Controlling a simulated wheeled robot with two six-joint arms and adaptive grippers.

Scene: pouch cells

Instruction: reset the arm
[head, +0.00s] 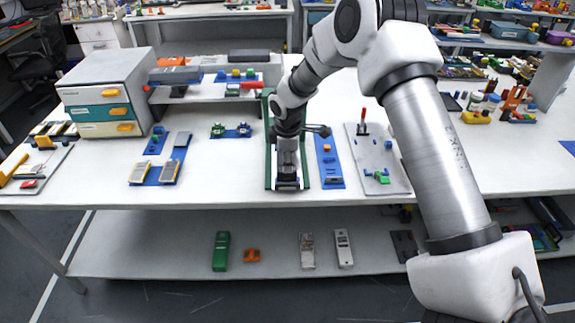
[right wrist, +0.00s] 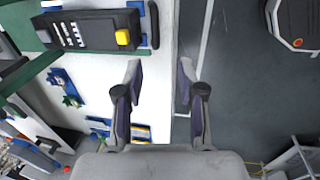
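My right gripper (head: 287,178) hangs at the end of my right arm, which comes in from the right and reaches over the table in the head view. It covers much of the green-edged frame (head: 269,160) there. In the right wrist view my right gripper (right wrist: 161,72) has its two fingers well apart, with nothing between them. Behind the fingers lie the white table's front edge and the grey floor. A dark device (right wrist: 92,30) with a yellow button lies to the upper left, apart from the fingers. My left gripper is in neither view.
A drawer cabinet (head: 108,88) stands at the table's left. A blue strip (head: 328,160) and a pale board (head: 378,165) lie right of the frame. Blue holders (head: 168,172) lie to its left. A lower shelf (head: 180,250) holds several small devices.

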